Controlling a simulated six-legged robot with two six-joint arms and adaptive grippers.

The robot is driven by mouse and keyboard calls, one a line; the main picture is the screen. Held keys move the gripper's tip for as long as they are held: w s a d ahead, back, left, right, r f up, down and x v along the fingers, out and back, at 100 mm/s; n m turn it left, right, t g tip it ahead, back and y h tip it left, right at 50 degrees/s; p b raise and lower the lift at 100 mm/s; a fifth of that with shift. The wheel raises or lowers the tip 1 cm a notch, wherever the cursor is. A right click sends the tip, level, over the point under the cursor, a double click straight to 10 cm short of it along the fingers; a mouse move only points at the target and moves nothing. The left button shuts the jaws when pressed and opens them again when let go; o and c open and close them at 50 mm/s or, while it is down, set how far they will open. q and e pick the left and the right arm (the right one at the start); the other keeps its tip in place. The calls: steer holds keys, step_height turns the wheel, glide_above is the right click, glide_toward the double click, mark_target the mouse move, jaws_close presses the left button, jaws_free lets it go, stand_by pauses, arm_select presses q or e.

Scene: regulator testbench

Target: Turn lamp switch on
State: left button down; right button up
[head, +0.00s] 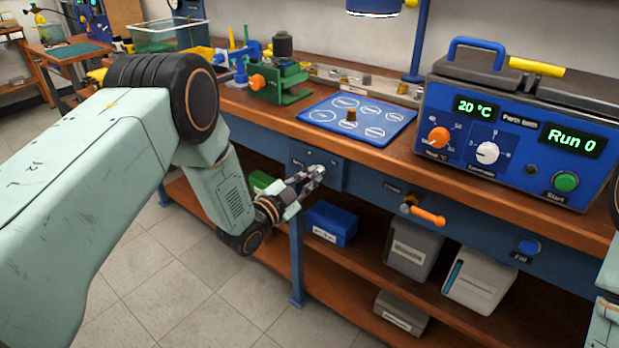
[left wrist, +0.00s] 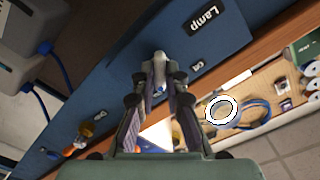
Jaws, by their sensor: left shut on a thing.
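The lamp switch is a small light-coloured lever (left wrist: 160,60) on a dark blue panel marked "Lamp" (left wrist: 204,28). In the head view this panel (head: 332,178) is on the front of the bench. My left gripper (head: 311,181) is at the panel. In the left wrist view its fingers (left wrist: 160,74) are shut on the lever, and the fingertips cover part of it. Small labels sit on either side of the lever. The blue lamp (head: 375,5) hangs at the top edge of the head view, mostly cut off. My right gripper is not in view.
An orange-handled valve (head: 428,215) and a blue Fill button (head: 528,247) are further right on the bench front. The blue testbench unit (head: 480,185) stands on top. Below, the shelf holds a blue bin (head: 332,222) and grey containers (head: 412,250).

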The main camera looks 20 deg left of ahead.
arm_select(q)
steer(key=c, duration=1.4)
jaws_free()
steer(key=v, duration=1.2)
